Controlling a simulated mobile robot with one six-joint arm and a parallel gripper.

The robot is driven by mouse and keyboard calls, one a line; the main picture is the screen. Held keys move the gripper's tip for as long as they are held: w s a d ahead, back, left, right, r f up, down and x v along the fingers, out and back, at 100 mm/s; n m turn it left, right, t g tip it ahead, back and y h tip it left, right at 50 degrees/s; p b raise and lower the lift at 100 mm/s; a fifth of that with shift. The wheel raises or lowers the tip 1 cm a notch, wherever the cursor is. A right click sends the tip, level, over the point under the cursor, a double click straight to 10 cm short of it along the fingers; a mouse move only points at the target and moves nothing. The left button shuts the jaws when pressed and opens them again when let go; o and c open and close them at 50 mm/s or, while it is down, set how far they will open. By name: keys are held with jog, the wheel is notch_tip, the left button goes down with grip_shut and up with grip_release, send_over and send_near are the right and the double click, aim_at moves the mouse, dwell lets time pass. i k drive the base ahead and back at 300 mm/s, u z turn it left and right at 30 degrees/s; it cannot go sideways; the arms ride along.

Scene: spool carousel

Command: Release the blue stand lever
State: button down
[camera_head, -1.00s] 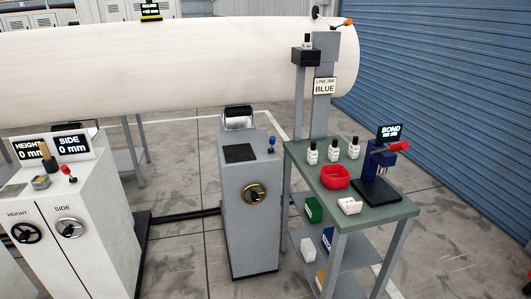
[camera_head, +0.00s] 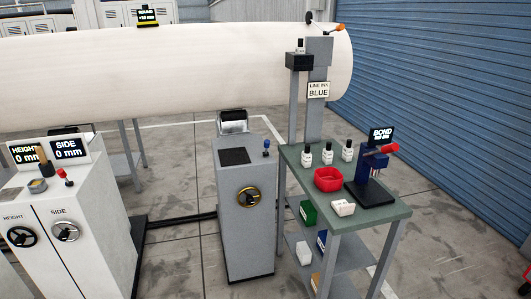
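A small blue-knobbed lever (camera_head: 266,146) stands upright on the top of a grey stand (camera_head: 245,205), at the right of its top face.
A green-topped table (camera_head: 376,215) stands close right of the stand, with white bottles, a red bowl (camera_head: 328,179) and a bond press (camera_head: 372,180). A white cabinet (camera_head: 65,220) stands left. A large white roll (camera_head: 180,70) spans behind. Bare floor (camera_head: 180,260) lies between cabinet and stand.

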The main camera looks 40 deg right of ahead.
aim_at(267, 144)
jog(key=z, duration=0.05)
jog(key=i, duration=0.9)
jog(key=u, duration=0.05)
